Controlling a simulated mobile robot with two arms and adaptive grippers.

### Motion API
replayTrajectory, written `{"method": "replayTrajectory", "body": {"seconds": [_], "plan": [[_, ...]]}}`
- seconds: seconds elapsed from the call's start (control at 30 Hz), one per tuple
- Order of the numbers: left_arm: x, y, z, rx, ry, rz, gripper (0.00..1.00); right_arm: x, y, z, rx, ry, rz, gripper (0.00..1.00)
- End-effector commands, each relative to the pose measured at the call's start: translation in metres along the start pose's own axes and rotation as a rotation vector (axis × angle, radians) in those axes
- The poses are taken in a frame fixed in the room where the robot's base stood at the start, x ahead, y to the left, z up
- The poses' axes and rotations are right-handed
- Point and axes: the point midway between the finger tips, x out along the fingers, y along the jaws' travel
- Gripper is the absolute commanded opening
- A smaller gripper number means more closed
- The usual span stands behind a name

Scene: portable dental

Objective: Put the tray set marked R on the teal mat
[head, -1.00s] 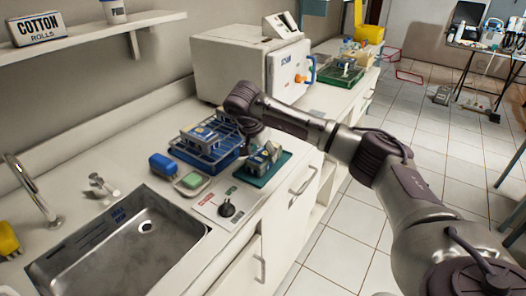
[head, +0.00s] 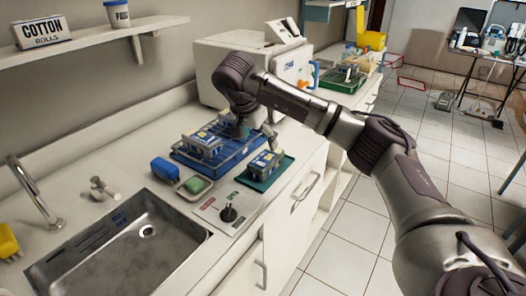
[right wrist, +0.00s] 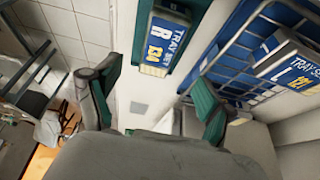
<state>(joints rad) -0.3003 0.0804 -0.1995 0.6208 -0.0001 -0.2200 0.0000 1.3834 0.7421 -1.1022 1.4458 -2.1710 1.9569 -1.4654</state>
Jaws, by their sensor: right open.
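The tray set marked R (right wrist: 166,38) is a grey and blue box with a label reading "TRAY SET R 134". It rests on the teal mat (right wrist: 193,30) near the counter's front edge. In the head view the tray set R (head: 264,164) sits on the teal mat (head: 287,166), beside the blue rack. My right gripper (head: 256,133) is above and just behind it, open and empty. In the right wrist view my right gripper's fingers (right wrist: 156,76) are spread, with a gap between them and the tray set. My left gripper is not in view.
A blue wire rack (head: 228,158) holds another tray set (head: 204,142), marked L in the wrist view. A blue block (head: 164,168), green sponge dish (head: 194,186), sink (head: 120,240) and white steriliser (head: 225,70) are nearby. Free floor lies right of the counter.

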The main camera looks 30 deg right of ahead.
Motion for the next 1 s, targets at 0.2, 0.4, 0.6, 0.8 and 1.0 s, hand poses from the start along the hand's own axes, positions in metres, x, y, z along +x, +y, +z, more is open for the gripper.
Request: {"method": "replayTrajectory", "body": {"seconds": [0.2,0.4,0.6,0.8,1.0], "plan": [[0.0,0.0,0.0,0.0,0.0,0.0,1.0,-0.031,0.0,0.0,-0.001,0.001,-0.001,0.82],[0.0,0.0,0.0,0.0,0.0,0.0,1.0,-0.037,0.0,0.0,-0.001,0.0,0.001,0.82],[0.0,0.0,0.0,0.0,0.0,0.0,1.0,-0.036,0.0,0.0,-0.001,0.0,0.001,0.82],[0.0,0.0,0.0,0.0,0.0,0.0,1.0,-0.036,0.0,0.0,-0.001,0.0,0.001,0.82],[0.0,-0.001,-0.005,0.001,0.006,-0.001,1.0,-0.036,0.0,0.0,-0.001,0.0,0.001,0.82]]}}
